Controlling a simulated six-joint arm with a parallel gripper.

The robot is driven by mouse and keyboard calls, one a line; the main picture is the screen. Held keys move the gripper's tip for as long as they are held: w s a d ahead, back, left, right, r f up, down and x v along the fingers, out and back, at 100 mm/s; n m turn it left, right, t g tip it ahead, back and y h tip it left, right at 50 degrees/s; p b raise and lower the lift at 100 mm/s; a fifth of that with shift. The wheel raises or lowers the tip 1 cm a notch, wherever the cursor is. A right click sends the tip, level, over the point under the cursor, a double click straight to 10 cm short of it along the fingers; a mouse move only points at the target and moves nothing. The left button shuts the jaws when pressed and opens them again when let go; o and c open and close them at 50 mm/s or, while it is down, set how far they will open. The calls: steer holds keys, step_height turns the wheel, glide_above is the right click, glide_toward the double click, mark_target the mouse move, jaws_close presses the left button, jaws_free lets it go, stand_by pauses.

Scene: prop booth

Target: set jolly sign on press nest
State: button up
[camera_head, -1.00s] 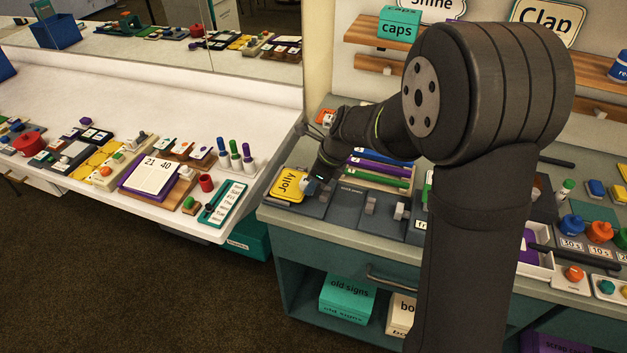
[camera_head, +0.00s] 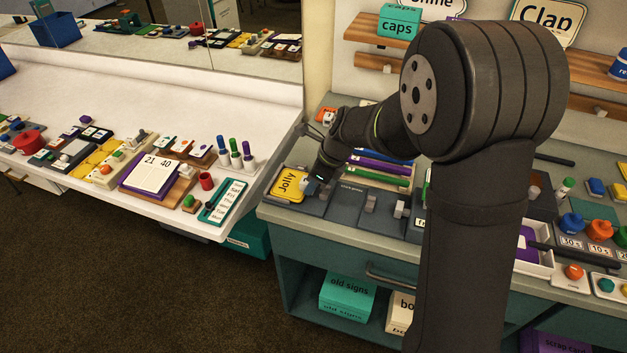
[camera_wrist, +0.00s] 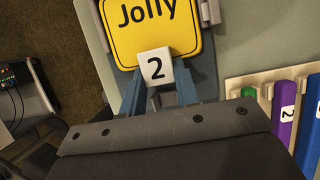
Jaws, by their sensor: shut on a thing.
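The yellow Jolly sign (camera_head: 288,184) lies face up over the dark press bed (camera_head: 317,205) at the left end of the counter. In the wrist view the sign (camera_wrist: 160,38) is at the top, partly cut off, with grey bed around it. My gripper (camera_head: 318,179) is at the sign's right edge. In the wrist view my gripper's blue fingers (camera_wrist: 160,88) are shut on the white block marked 2 (camera_wrist: 156,67) at the sign's near edge. The sign hides the nest under it, so I cannot tell whether it rests fully down.
Grey clamps (camera_head: 370,202) stand on the press just right of the sign. Coloured bars (camera_head: 378,170) lie in a rack behind it. My arm hides much of the counter's middle. A white side table (camera_head: 80,105) with many small items is at left.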

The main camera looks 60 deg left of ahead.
stand_by(0.8)
steer(key=o, duration=1.2)
steer(key=shift+r, duration=3.95)
steer(key=shift+f, duration=3.7)
step_height(320, 180, up, 16)
steer(key=shift+r, duration=0.2)
